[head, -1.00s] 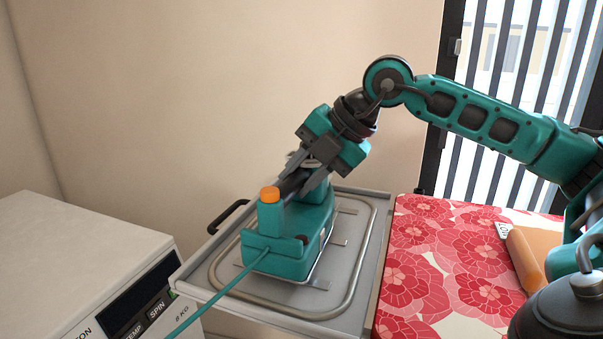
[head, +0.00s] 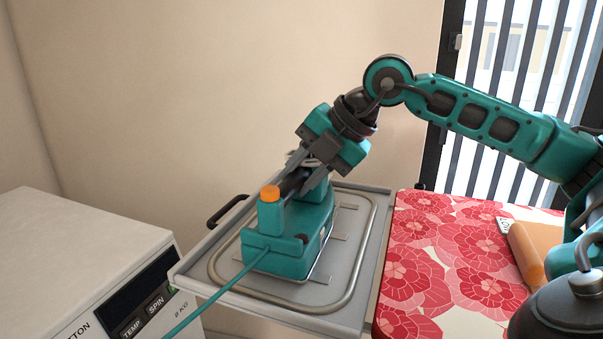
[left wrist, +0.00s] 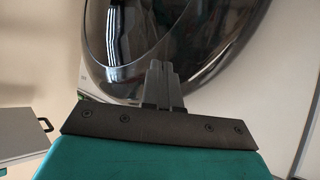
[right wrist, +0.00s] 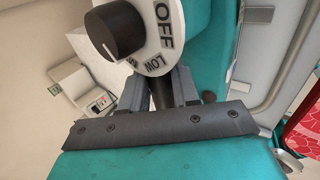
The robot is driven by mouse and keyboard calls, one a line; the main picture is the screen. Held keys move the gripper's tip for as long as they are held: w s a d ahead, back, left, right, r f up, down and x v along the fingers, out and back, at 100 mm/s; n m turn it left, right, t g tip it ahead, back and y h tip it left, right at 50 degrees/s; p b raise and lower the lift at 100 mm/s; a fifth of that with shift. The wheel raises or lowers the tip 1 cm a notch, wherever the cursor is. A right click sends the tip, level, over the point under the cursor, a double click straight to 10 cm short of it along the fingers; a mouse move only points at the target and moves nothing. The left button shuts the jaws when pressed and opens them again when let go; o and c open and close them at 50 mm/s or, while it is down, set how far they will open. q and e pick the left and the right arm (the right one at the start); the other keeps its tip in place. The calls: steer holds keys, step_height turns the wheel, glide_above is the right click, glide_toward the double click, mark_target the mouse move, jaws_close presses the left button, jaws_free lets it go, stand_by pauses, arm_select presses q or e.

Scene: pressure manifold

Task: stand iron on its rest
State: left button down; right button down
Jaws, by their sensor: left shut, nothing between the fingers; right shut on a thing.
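The teal iron (head: 285,250) sits on the grey metal rest (head: 355,285), within its raised wire loop. It has an orange button (head: 270,194) on top, and a teal cord (head: 215,303) runs off toward the lower left. My right gripper (head: 303,180) is shut on the iron's dark handle. In the right wrist view, the dial with OFF and LOW marks (right wrist: 150,35) is just beyond the fingers, and the teal body shows behind it. My left gripper (left wrist: 160,80) is shut and empty in the left wrist view, in front of a dark round glossy door (left wrist: 140,45). It is not in the head view.
A white washing machine (head: 80,255) stands at left, close to the rest. A red flowered ironing board cover (head: 430,255) lies at right, with an orange-tan item (head: 525,250) on it. A dark kettle-like object (head: 560,310) is at lower right.

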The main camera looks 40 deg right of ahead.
steer(key=c, duration=1)
jaws_free()
steer(key=shift+o, duration=1.2)
steer(key=shift+f, duration=0.35)
steer(key=v, duration=1.3)
steer(key=shift+p, duration=0.3)
steer(key=shift+r, duration=0.2)
